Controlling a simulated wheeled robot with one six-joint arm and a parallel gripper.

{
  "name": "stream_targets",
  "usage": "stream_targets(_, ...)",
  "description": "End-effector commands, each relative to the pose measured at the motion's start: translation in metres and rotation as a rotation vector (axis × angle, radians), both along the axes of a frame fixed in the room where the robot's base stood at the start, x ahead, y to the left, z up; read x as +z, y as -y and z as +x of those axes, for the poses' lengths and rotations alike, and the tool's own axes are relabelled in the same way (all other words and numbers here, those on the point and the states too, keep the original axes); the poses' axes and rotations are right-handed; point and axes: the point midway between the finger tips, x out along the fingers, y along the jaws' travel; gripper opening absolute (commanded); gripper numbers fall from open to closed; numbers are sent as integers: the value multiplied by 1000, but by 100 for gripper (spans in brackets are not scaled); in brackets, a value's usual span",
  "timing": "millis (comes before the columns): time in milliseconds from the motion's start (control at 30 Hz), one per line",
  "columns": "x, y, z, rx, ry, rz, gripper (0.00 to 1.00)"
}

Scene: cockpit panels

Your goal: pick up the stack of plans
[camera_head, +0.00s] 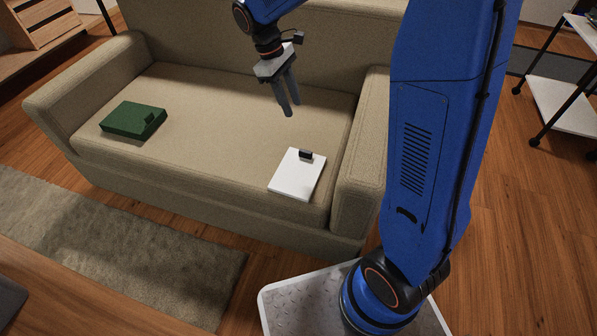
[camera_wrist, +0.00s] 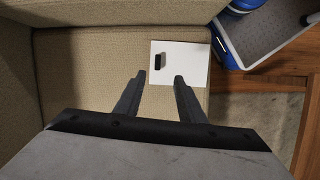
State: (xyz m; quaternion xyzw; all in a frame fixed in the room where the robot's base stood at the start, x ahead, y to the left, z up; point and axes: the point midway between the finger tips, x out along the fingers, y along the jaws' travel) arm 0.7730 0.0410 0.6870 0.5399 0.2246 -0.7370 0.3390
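A white stack of flat sheets (camera_head: 296,179), which looks like the stack of plans, lies on the sofa seat at the right near its front edge. A small black clip or block (camera_head: 306,155) sits on it. In the wrist view the white stack (camera_wrist: 190,72) lies ahead of the fingers, with the black piece (camera_wrist: 158,62) on it. My gripper (camera_head: 290,112) is above the seat, behind and above the stack. Its two fingers (camera_wrist: 160,78) are apart with nothing between them.
A dark green box or folder (camera_head: 134,119) lies on the left of the beige sofa seat (camera_head: 215,125). The sofa's right armrest (camera_head: 359,170) rises beside the white stack. The seat between the two items is clear. A wheeled rack (camera_head: 562,100) stands at the right.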

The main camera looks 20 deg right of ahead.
Motion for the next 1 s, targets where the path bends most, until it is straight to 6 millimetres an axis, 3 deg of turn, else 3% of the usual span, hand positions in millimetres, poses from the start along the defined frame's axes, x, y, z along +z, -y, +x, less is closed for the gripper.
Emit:
stream_targets(100, -16, -12, 14, 44, -41, -18, 36)
stream_targets(333, -31, -19, 24, 81, -73, -33, 36)
stream_targets(1000, -129, 14, -2, 80, -74, -33, 36)
